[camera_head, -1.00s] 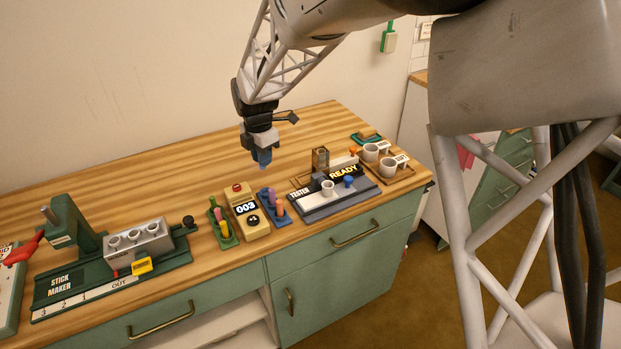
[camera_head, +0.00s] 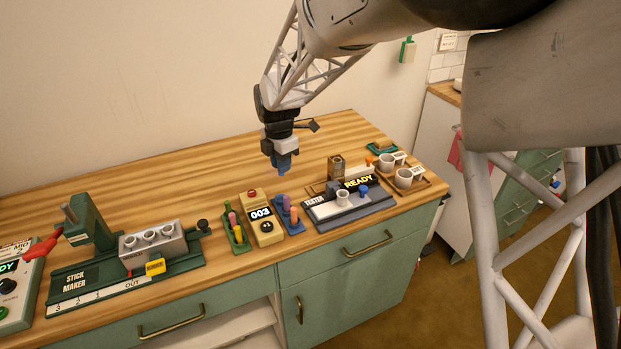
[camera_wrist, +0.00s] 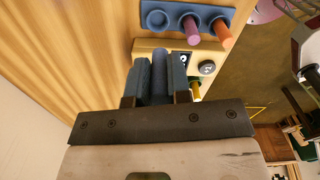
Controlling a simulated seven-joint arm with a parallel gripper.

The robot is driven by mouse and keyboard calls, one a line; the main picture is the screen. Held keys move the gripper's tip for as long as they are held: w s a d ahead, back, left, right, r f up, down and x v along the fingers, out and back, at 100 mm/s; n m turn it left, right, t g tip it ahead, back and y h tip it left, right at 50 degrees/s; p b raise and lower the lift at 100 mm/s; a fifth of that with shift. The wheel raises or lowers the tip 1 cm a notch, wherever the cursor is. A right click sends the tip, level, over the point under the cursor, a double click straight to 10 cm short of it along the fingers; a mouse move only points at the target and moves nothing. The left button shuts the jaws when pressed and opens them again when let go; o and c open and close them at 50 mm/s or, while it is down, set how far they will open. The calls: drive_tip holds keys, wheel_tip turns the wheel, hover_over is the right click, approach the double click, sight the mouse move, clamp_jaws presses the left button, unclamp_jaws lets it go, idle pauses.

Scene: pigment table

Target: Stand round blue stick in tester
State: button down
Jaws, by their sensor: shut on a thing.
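My gripper (camera_head: 283,166) is shut on a round blue stick, held in the air above the table behind the small blue rack. In the wrist view the blue stick (camera_wrist: 160,72) sits between the two blue-grey fingers, roughly in line with them. The tester (camera_head: 322,213) is to the right of my gripper, with a READY display.
The blue rack (camera_wrist: 220,13) has an empty hole plus a purple and an orange stick. Beside it are the yellow 003 counter (camera_head: 266,228) and a green rack (camera_head: 237,240). The stick maker (camera_head: 80,285) is at left, cups on a tray (camera_head: 425,184) at right.

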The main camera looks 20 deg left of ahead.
drive_tip(key=w+d+r+m, duration=0.1)
drive_tip(key=d+m, duration=0.2)
drive_tip(key=d, duration=0.5)
drive_tip(key=w+d+r+m, duration=0.2)
drive_tip(key=d, duration=0.7)
drive_tip(key=shift+w+m, duration=0.3)
drive_tip(key=shift+m, duration=0.1)
drive_tip(key=shift+a+f, duration=0.1)
drive_tip(key=shift+f, duration=0.2)
